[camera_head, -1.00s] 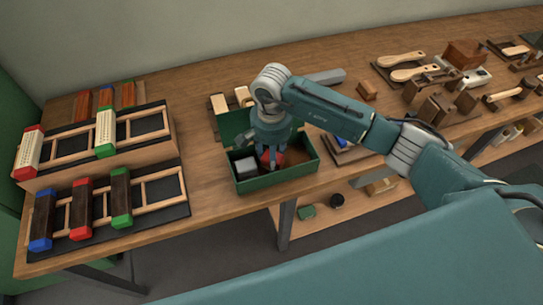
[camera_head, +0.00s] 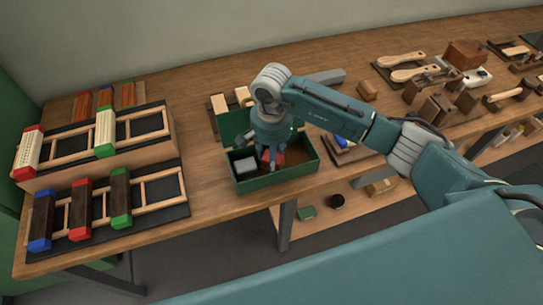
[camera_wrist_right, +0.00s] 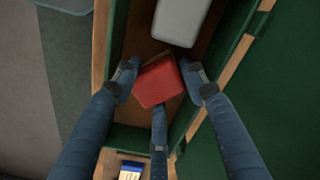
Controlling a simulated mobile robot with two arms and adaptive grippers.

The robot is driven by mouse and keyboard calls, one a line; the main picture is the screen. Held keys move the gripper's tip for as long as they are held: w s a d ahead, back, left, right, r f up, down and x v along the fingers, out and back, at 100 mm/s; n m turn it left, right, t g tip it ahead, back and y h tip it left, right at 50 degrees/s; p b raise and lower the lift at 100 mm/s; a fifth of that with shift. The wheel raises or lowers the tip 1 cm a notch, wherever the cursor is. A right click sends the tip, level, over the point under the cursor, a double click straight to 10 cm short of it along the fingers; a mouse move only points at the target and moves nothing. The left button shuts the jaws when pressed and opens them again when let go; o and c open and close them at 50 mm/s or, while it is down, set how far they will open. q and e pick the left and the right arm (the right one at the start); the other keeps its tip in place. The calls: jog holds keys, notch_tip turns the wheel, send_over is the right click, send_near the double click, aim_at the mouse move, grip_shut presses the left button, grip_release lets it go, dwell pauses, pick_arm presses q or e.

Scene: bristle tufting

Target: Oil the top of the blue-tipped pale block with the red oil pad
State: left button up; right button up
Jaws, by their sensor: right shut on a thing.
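The red oil pad (camera_wrist_right: 158,82) is in the green box (camera_head: 282,181), between the fingers of my right gripper (camera_wrist_right: 159,78). The fingers touch its sides and are shut on it. In the head view, my right gripper (camera_head: 270,158) reaches down into the box and partly covers the red pad (camera_head: 279,159). I cannot make out a pale block with a blue tip. The rack at the left shows a red-tipped pale block (camera_head: 31,148), a green-tipped pale block (camera_head: 105,129) and a blue-tipped dark block (camera_head: 43,219). My left gripper is not in view.
A grey-white block (camera_head: 245,165) lies beside the pad in the box. The box's raised green lid (camera_head: 232,126) stands behind. Pale blocks (camera_head: 219,103) sit beyond it. Wooden brushes and blocks (camera_head: 437,105) fill the bench's right. Bare bench lies between rack and box.

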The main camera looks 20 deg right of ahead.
jog(key=shift+r+p, duration=0.45)
jog(key=shift+r, duration=0.25)
jog(key=shift+r+p, duration=1.1)
jog(key=shift+r, duration=1.65)
